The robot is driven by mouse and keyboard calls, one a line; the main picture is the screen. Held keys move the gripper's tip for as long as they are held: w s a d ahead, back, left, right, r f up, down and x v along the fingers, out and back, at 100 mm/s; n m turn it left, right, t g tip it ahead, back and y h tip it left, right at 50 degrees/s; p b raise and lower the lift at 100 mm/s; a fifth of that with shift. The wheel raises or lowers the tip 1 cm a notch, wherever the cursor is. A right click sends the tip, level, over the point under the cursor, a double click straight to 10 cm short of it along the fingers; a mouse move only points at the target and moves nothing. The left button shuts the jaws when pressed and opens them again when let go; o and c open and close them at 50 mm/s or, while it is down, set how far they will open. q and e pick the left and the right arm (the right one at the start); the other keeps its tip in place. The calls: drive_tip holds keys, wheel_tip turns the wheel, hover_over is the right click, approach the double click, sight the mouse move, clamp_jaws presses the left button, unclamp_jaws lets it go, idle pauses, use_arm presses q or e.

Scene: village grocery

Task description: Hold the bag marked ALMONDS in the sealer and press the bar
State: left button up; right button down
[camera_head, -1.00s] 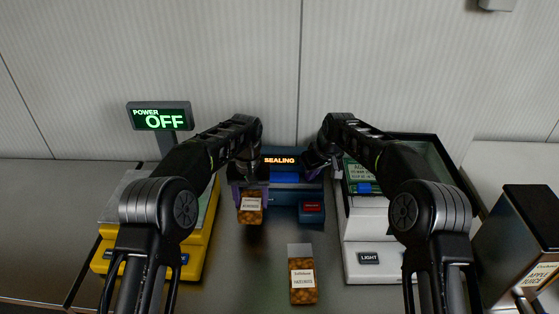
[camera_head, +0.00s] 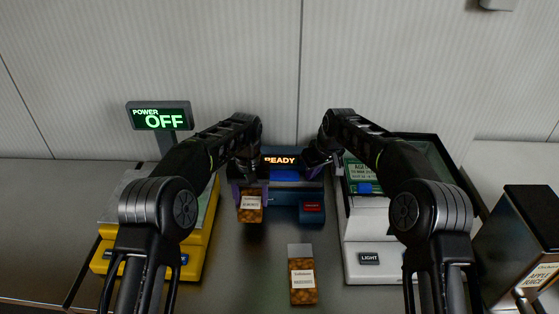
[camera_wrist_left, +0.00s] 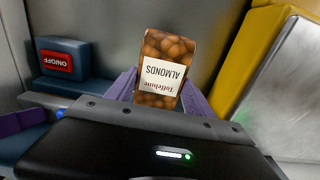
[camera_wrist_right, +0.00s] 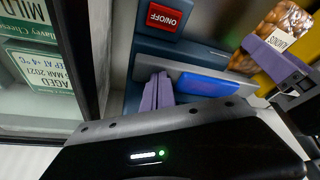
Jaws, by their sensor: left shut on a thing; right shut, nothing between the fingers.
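The bag marked ALMONDS (camera_head: 251,205) hangs in front of the left part of the blue sealer (camera_head: 283,196). My left gripper (camera_wrist_left: 160,88) is shut on the bag, whose label is upside down in the left wrist view. Whether the bag's top edge lies in the sealer's slot is hidden. The sealer's display (camera_head: 280,160) reads READY. The bright blue bar (camera_wrist_right: 203,84) shows in the right wrist view. My right gripper (camera_wrist_right: 157,92) is shut and empty, beside the bar's end. A red ON/OFF switch (camera_wrist_right: 164,17) sits on the sealer's front block.
A second bag, marked HAZELNUTS (camera_head: 302,276), lies on the counter in front of the sealer. A yellow scale (camera_head: 200,250) with a POWER OFF display (camera_head: 160,117) stands left. A white machine marked LIGHT (camera_head: 369,271) and an apple juice box (camera_head: 520,245) stand right.

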use_arm(q)
drive_tip(key=shift+s+f, duration=0.1)
drive_tip(key=shift+s, duration=0.05)
use_arm(e)
drive_tip(key=shift+r, duration=1.1)
drive_tip(key=shift+r, duration=0.1)
use_arm(q)
drive_tip(key=shift+r+p, duration=0.35)
drive_tip(key=shift+p, duration=0.1)
use_arm(e)
drive_tip(key=shift+w+a+r, duration=0.1)
drive_tip(key=shift+w+r, duration=0.05)
drive_tip(key=shift+r, duration=2.35)
drive_tip(key=shift+f, duration=0.15)
